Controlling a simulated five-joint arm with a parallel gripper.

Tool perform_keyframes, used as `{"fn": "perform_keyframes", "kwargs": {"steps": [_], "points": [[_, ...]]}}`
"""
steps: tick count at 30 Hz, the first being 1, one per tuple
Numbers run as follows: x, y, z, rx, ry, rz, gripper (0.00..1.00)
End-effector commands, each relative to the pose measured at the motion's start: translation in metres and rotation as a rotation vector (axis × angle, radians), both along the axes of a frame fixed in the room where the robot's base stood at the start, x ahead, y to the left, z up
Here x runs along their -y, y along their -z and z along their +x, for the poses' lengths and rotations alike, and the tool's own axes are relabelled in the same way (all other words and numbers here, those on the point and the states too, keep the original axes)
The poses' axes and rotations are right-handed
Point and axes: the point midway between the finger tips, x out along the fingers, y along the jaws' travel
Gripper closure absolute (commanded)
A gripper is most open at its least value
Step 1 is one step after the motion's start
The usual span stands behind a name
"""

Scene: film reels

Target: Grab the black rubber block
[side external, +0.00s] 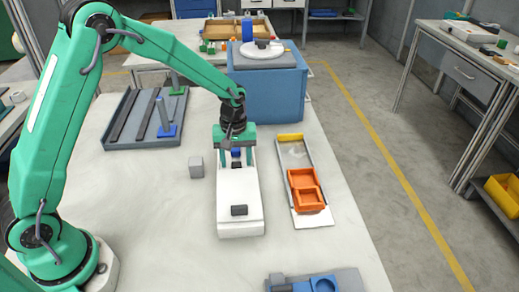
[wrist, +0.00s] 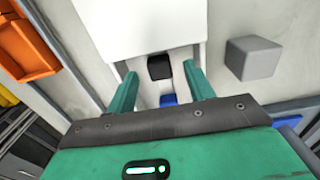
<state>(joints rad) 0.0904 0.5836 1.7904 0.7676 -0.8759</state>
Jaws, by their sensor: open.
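A small black block (wrist: 160,67) lies between my gripper's two fingertips in the wrist view, close to the edge of a white fixture (wrist: 138,25). In the side view this dark block (side external: 236,165) shows between the green fingers, at the far part of the white fixture (side external: 238,190). My gripper (side external: 236,161) points down and is open, with a gap on both sides of the block in the wrist view (wrist: 159,72). A blue piece (wrist: 168,99) sits just behind the black block. Another dark block (side external: 239,210) rests on the fixture's near end.
A grey cube (side external: 196,167) stands left of the fixture. A tray with orange bins (side external: 307,198) lies to the right. A large blue box (side external: 267,90) stands behind, and a grey rack (side external: 120,142) at back left. A grey-blue fixture (side external: 315,282) is at the front edge.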

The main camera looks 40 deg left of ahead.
Motion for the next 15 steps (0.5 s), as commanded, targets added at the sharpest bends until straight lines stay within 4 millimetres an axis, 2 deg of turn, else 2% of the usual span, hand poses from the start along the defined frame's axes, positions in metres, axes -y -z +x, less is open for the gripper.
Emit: {"fn": "perform_keyframes", "kwargs": {"steps": [4, 15], "points": [[0.0, 0.0094, -0.0003, 0.0, 0.0, 0.0, 0.47], [0.0001, 0.0099, -0.0002, 0.0, 0.0, 0.0, 0.47]]}}
